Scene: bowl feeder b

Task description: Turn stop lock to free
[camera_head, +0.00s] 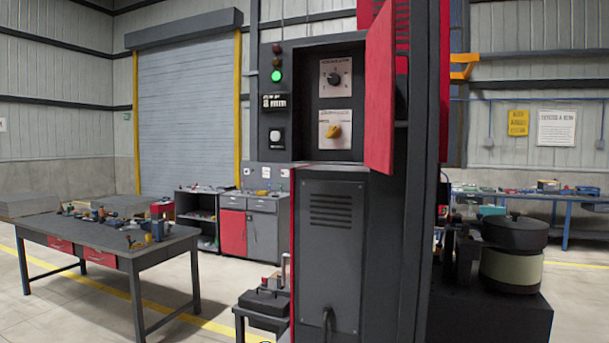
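A dark control cabinet (330,240) stands upright in the middle of the view. In its recessed panel are two dials on light plates. The lower plate carries a yellow knob (333,131), its pointer set at a slant; its label is too small to read. The upper plate carries a black knob (334,78). A red door (379,95) stands open at the right of the recess. I cannot tell which knob is the stop lock.
A green lamp (277,76) is lit on the cabinet's left. A grey table (105,243) with tools stands at the left, and a bowl feeder (514,255) at the right. A small dark stand (262,306) sits by the cabinet's foot.

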